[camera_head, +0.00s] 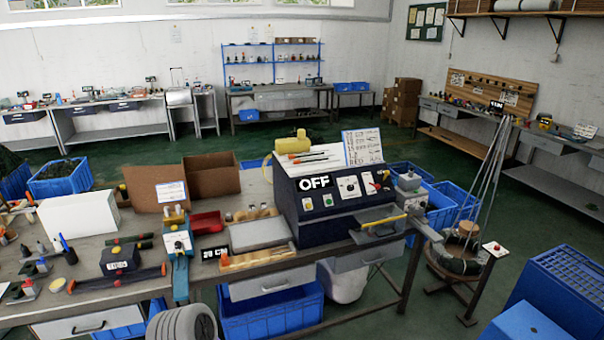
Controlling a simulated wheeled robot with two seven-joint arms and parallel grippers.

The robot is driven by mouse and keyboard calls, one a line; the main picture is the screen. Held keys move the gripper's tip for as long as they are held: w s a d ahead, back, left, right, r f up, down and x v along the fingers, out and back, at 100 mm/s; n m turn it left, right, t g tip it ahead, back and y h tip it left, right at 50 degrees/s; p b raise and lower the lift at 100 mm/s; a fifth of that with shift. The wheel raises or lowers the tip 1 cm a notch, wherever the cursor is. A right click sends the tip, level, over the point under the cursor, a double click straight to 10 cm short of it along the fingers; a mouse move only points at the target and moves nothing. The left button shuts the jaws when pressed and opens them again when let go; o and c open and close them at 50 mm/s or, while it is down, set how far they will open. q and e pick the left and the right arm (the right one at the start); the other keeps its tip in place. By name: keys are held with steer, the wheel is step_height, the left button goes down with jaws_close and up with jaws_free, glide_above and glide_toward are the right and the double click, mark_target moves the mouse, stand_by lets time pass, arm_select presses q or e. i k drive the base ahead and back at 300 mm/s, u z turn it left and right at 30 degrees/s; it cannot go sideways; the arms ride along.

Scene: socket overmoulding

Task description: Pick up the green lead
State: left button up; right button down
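No lead that is clearly green can be made out in the head view. A thin dark green piece (130,239) with a red end lies on the left part of the workbench, behind a black box (119,259). I cannot tell whether it is a lead. A dark, slightly greenish coil (453,263) lies on a low round stand at the right, and pale grey strands (489,175) rise above it. Neither of my grippers is in view.
The dark blue machine (330,225) with an OFF display stands on the workbench's right part. Cardboard boxes (211,176), a red bin (206,222) and wooden trays crowd the middle. Blue crates (271,313) stand below and right.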

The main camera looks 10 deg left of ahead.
mark_target(296, 161)
steer(key=u, duration=0.8)
steer(key=i, duration=2)
steer(key=u, duration=0.45)
steer(key=k, duration=0.95)
steer(key=z, duration=0.2)
